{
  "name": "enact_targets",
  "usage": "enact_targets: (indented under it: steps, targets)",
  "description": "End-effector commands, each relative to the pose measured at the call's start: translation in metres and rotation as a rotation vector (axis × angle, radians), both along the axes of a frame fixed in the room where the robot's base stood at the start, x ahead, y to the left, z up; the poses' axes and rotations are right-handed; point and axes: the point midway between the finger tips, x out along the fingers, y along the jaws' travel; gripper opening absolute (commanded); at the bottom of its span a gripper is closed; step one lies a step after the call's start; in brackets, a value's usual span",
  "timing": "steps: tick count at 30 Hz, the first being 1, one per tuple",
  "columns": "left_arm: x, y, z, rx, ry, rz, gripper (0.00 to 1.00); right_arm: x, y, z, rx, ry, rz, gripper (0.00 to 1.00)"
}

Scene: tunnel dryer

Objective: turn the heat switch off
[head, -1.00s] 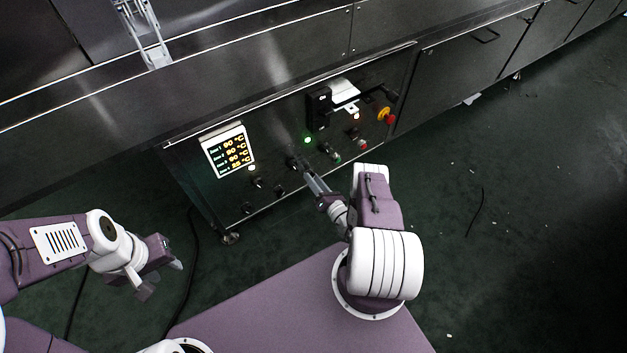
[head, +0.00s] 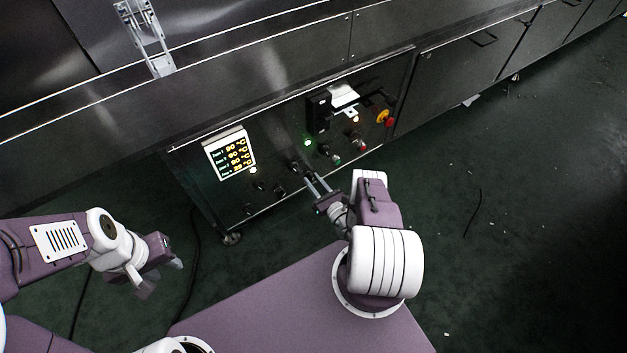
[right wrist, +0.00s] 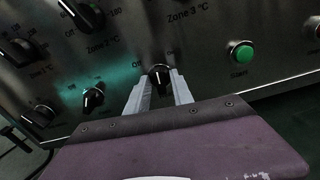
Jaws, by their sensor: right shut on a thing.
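The dryer's control panel (head: 272,205) stands in front of me. In the right wrist view my right gripper (right wrist: 160,85) has its two grey fingers on either side of a small black rotary switch (right wrist: 159,74), shut on it. The word beside the switch looks like "Off", but its full label is unclear and its pointer is partly hidden by the fingers. In the head view the right gripper (head: 309,178) reaches the lower middle of the panel. My left gripper (head: 162,278) is open and empty, away from the panel at the left.
A lit temperature display (head: 229,154) is on the panel's left. A green lamp (head: 308,142) glows above the gripper. A green Start button (right wrist: 241,52) is right of the switch. A red and yellow emergency stop (head: 386,118) is at the panel's right. Other knobs sit close left.

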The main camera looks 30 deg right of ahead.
Motion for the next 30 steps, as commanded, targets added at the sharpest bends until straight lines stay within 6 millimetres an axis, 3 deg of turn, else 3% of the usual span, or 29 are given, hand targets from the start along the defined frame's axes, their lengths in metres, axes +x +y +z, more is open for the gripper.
enact_targets:
  steps: [18,30]
  targets:
    - [0.000,0.000,0.018,0.000,0.000,0.000,0.36,-0.001,0.001,0.000,-0.550,-0.041,0.000,0.00]
    - [0.000,0.000,0.023,0.000,0.000,0.000,0.36,-0.001,0.001,-0.001,-0.757,-0.057,0.001,0.00]
